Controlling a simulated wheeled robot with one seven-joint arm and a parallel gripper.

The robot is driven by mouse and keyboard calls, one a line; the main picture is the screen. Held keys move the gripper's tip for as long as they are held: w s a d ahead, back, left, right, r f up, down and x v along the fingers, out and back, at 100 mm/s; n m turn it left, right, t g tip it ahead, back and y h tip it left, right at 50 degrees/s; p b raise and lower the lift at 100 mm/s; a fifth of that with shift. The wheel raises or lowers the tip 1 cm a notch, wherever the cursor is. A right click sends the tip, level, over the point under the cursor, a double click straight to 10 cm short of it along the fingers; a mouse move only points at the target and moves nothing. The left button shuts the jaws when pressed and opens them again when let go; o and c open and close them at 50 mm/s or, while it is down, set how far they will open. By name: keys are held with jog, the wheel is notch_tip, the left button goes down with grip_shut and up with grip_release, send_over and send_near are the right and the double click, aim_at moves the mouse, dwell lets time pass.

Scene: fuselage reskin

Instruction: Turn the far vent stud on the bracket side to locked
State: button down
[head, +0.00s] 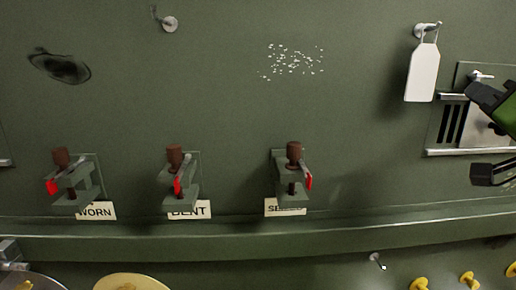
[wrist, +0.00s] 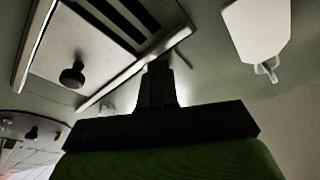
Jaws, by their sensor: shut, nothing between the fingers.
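The vent panel (head: 452,124) is at the right edge of the head view, with dark slots and pale rails above and below. A small pale stud (head: 481,75) sits on the plate above its upper rail. The vent panel (wrist: 100,55) also fills the upper left of the wrist view, with a dark round knob (wrist: 73,75) between the rails. My gripper (wrist: 157,68) is shut and empty, its tips overlapping a rail in the wrist view; I cannot tell if they touch. Black and green parts of my arm cover the panel's right side in the head view. No lock marking is legible.
A white tag (head: 422,72) hangs from a wall peg left of the vent; it also shows in the wrist view (wrist: 257,35). Several clamps with red tabs, one on a bracket (head: 292,180), stand along the ledge (head: 240,243). The wall between is mostly clear.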

jog(key=d+r+v, duration=0.1)
jog(key=v, duration=0.5)
jog(key=a+f+n+g+y+b, duration=0.1)
jog(key=a+f+g+b, duration=0.15)
jog(key=a+f, duration=0.5)
jog(key=w+a+f+n+g+y+b, duration=0.1)
jog(key=a+f+g, duration=0.25)
jog(key=f, duration=0.65)
jog(key=a+f+n+g+y+b, duration=0.1)
jog(key=a+f+g+b, duration=0.1)
jog(key=a+f, duration=0.55)
jog(key=s+a+f+n+g+b, duration=0.1)
jog(key=s+f+n+g, duration=0.1)
jog(key=s+f, duration=0.4)
jog(key=s+a+f+n+g+b, duration=0.1)
jog(key=s+f+g, duration=0.3)
jog(key=f, duration=1.1)
jog(key=s+a+n, duration=0.1)
jog(key=s, duration=0.2)
jog(key=shift+s+a+g+h, duration=0.2)
jog(key=shift+s+g+h, duration=0.15)
jog(key=shift+g+h, duration=0.05)
jog(key=shift+f, duration=0.1)
